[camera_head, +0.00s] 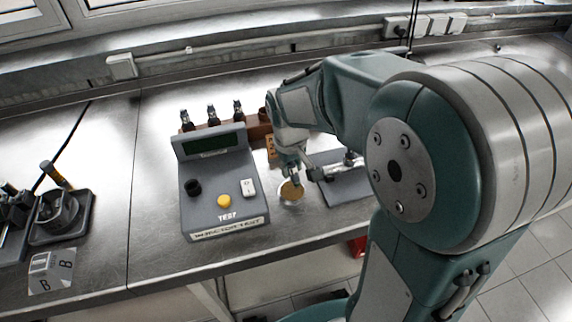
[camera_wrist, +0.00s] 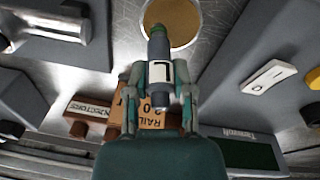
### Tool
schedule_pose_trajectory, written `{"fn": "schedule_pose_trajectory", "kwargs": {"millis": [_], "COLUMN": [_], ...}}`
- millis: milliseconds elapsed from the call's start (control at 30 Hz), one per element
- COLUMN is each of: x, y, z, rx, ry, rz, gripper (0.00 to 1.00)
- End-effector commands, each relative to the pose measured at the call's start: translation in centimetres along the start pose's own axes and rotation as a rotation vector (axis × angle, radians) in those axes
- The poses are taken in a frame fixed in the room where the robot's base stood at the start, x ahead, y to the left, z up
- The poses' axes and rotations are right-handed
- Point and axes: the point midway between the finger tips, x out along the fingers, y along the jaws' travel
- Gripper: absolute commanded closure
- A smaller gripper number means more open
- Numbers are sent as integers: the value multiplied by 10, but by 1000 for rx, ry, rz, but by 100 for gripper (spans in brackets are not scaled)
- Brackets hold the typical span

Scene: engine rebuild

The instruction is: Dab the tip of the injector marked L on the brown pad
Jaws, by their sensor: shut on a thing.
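The injector marked L (camera_wrist: 158,52) is clamped between the fingers of my gripper (camera_wrist: 160,82). Its white label with the letter L faces the wrist camera. Its narrow end points toward the round brown pad (camera_wrist: 178,18) and overlaps the pad's near edge in the wrist view. I cannot tell whether the tip touches it. In the head view the pad (camera_head: 291,191) lies in a pale round dish on the bench, and my gripper (camera_head: 292,172) is right over its far side, partly covering it.
The grey test box (camera_head: 212,164) with a yellow button stands close on the left of the pad. A dark tray (camera_head: 345,190) with a metal part lies close on the right. Behind the box, several injectors (camera_head: 212,115) stand in a brown rack. Bench front is clear.

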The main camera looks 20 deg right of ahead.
Motion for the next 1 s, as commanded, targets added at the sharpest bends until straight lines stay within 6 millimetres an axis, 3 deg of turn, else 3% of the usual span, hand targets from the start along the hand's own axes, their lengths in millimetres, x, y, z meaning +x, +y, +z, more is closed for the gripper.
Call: {"fn": "schedule_pose_trajectory", "kwargs": {"millis": [267,1000], "x": [-1,4], "y": [-8,-6], "z": [-2,-2], "rx": [-4,-2], "ry": [-1,-1], "rz": [7,4], "gripper": [100,100]}}
